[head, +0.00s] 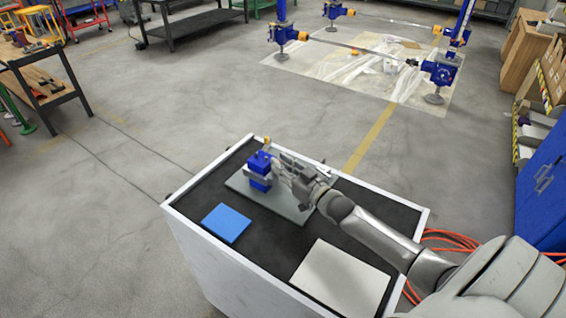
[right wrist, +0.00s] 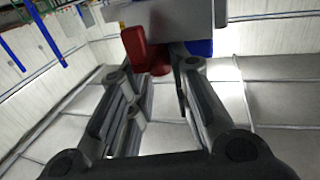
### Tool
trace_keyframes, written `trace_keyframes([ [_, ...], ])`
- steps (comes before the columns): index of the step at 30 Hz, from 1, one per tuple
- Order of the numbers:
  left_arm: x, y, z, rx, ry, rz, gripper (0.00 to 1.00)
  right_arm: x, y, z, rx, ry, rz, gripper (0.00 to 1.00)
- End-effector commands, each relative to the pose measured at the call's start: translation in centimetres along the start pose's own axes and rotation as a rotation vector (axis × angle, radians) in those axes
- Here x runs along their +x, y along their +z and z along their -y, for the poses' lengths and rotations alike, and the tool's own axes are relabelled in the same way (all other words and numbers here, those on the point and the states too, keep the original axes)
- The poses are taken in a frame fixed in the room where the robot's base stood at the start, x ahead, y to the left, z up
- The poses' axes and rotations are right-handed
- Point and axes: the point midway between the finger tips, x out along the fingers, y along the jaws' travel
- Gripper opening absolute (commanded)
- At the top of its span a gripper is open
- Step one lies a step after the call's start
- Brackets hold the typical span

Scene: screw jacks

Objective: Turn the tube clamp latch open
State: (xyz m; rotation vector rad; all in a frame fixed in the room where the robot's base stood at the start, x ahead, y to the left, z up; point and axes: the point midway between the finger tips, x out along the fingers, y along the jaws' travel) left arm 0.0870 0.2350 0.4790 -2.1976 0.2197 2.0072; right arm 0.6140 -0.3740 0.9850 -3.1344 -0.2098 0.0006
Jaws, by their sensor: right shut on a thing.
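The tube clamp (head: 258,172) stands upright on a grey plate on the cart, with blue blocks, a grey middle band and a small yellow part on top. In the right wrist view, the red latch (right wrist: 135,48) shows beside a grey metal block (right wrist: 175,18), with a blue part (right wrist: 200,47) behind. My right gripper (head: 281,171) reaches the clamp from the right. Its fingers are shut on the red latch, whose lower end lies between the fingertips. In the head view the gripper hides the latch. My left gripper is not in view.
The cart (head: 186,236) has a black top and white rim. A blue pad (head: 226,223) lies at front left and a pale panel (head: 340,276) at front right. The grey plate (head: 290,207) lies under the clamp. Screw jacks (head: 440,72) stand farther back. Open floor surrounds the cart.

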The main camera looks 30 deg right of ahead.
Motion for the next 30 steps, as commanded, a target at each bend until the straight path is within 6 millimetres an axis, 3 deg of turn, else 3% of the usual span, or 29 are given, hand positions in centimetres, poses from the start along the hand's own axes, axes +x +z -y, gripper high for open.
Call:
trace_keyframes([
  [8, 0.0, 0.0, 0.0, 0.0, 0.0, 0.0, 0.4, 0.0, -0.1, 0.0, 0.001, 0.003, -0.003, 0.0],
  [9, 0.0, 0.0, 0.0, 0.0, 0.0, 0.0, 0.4, 0.0, -0.1, 0.0, 0.001, 0.003, -0.003, 0.21],
  [14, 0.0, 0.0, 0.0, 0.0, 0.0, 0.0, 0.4, 0.0, -0.1, 0.0, 0.001, 0.002, -0.002, 0.4],
  [24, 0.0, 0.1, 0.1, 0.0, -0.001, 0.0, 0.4, -0.2, 0.0, 0.0, 0.0, 0.002, 0.001, 0.4],
  [30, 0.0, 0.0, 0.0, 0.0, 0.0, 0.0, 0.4, -1.9, 0.2, 0.0, 0.001, 0.002, 0.003, 0.4],
])
